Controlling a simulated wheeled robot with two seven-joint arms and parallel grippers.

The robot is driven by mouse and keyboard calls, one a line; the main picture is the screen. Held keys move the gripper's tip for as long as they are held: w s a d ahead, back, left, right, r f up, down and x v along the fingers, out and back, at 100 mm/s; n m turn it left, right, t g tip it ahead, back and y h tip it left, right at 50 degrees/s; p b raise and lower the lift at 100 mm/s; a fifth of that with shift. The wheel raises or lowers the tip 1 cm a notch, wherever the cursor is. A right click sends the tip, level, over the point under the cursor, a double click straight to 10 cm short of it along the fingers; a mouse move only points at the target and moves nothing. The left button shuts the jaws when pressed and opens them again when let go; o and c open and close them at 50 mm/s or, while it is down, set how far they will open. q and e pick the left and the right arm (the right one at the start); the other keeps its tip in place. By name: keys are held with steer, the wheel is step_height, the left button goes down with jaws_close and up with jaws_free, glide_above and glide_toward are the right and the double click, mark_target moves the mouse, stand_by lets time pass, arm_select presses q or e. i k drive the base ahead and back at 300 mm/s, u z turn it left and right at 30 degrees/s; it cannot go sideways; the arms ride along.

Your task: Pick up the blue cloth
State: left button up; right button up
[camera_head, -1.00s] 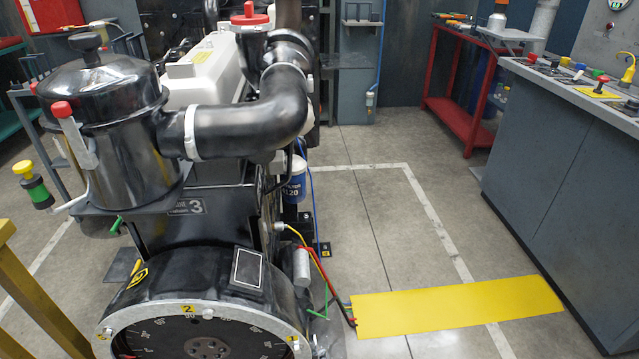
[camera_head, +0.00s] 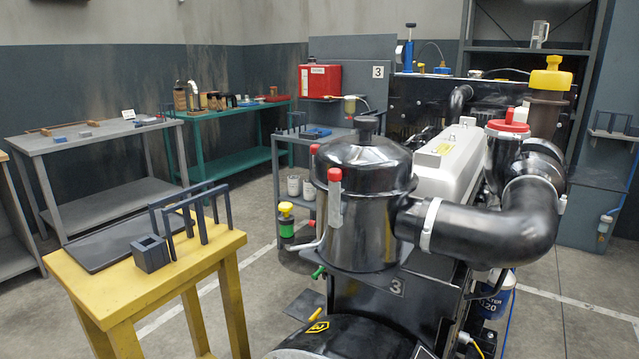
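I cannot pick out a blue cloth for certain. A small bluish item (camera_head: 86,134) lies on the grey table at the left, also too small to identify. Neither of my grippers is in view.
A yellow table (camera_head: 215,243) at the front left holds a dark tray (camera_head: 100,245), a rack and a small open box (camera_head: 150,253). The engine (camera_head: 365,200) fills the right. A grey table (camera_head: 95,150) and a green table (camera_head: 225,163) stand behind.

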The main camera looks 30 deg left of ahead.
mark_target(57, 140)
steer(key=u, duration=3.4)
steer(key=i, duration=4.2)
steer(key=z, duration=2.45)
steer(key=i, duration=2.95)
steer(key=u, duration=0.05)
